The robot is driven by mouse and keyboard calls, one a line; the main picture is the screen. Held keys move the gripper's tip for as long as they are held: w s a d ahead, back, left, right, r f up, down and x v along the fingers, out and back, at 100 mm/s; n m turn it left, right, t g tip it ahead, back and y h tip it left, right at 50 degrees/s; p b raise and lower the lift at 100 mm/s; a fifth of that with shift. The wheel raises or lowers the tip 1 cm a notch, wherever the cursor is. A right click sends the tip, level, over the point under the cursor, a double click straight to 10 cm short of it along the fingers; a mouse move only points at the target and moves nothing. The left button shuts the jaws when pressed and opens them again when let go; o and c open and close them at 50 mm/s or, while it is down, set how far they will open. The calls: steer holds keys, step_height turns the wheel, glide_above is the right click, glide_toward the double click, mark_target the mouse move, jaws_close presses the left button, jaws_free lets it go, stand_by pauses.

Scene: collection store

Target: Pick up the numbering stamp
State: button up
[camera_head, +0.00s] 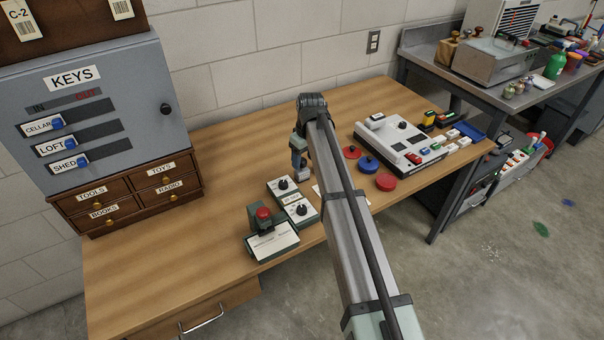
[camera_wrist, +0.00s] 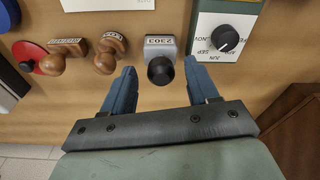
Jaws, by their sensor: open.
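The numbering stamp (camera_wrist: 159,48) is a small grey block with a black round knob and a label reading 2303. In the wrist view it stands on the wooden table, lined up between my fingers. My gripper (camera_wrist: 161,68) is open, with one blue finger on each side of the knob and clear gaps to both. Nothing is held. In the head view my gripper (camera_head: 299,160) is over the middle of the table, behind my arm.
Two wooden-handled stamps (camera_wrist: 110,52) lie left of the numbering stamp. A dial device (camera_wrist: 225,38) with month marks is close on the right. In the head view, a red-knobbed device (camera_head: 268,235) stands front left and red and blue pads (camera_head: 368,163) lie right.

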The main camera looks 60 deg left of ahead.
mark_target(302, 167)
steer(key=shift+s+a+f, duration=0.1)
steer(key=shift+a+f, duration=0.05)
steer(key=shift+f, duration=0.7)
steer(key=shift+a+f, duration=0.2)
steer(key=shift+f, duration=0.7)
steer(key=shift+s+a+f, duration=0.1)
steer(key=shift+a+f, duration=0.05)
steer(key=shift+f, duration=0.7)
steer(key=c, duration=0.8)
